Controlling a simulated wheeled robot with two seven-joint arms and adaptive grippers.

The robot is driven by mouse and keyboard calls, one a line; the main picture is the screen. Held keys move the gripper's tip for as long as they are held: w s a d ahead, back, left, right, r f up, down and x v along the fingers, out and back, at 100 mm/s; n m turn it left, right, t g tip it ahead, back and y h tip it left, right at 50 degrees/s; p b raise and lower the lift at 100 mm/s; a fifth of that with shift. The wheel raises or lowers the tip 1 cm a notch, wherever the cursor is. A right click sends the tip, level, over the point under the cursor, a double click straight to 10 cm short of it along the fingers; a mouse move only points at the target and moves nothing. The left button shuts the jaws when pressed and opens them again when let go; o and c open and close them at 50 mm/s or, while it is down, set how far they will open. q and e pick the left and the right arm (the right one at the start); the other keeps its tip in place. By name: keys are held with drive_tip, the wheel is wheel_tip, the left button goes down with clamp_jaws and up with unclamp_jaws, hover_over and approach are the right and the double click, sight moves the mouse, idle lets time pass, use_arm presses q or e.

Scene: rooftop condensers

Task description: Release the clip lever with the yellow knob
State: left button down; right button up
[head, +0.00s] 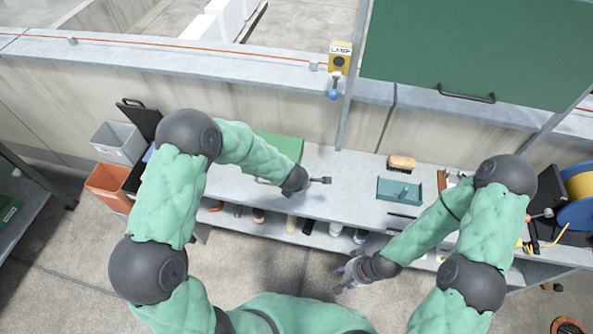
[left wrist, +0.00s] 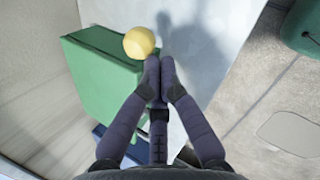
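The yellow knob (left wrist: 139,42) shows in the left wrist view, just past and to the left of my left fingertips, in front of a green box (left wrist: 100,70). My left gripper (left wrist: 159,72) has its fingertips together, with nothing seen between them. The knob is beside them, not between; I cannot tell whether they touch. In the head view my left gripper (head: 322,181) is over the bench. The knob and the clip lever cannot be made out there. My right gripper (head: 343,278) is in front of the bench, fingers apart and empty.
The grey bench (head: 345,175) holds a brush (head: 402,162) and a teal tray (head: 385,188). A yellow lamp box (head: 340,57) with a blue-knobbed lever (head: 333,90) hangs on the wall. Bins (head: 120,142) stand at left and a reel (head: 577,200) at right. Several items fill the lower shelf.

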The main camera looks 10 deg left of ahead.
use_arm(q)
drive_tip(key=shift+d+f+m+y+p, duration=0.3)
drive_tip(key=shift+d+f+y+p, duration=0.35)
drive_tip(key=shift+y+p, duration=0.35)
use_arm(e)
wheel_tip(320, 180, up, 3)
drive_tip(key=shift+f, duration=0.2)
use_arm(q)
drive_tip(key=shift+a, duration=0.1)
drive_tip(key=shift+a+f+b, duration=0.25)
drive_tip(key=shift+a+b, duration=0.2)
drive_tip(key=shift+a, duration=0.15)
use_arm(e)
drive_tip(key=shift+f, duration=0.3)
use_arm(q)
drive_tip(key=shift+a+r, duration=0.1)
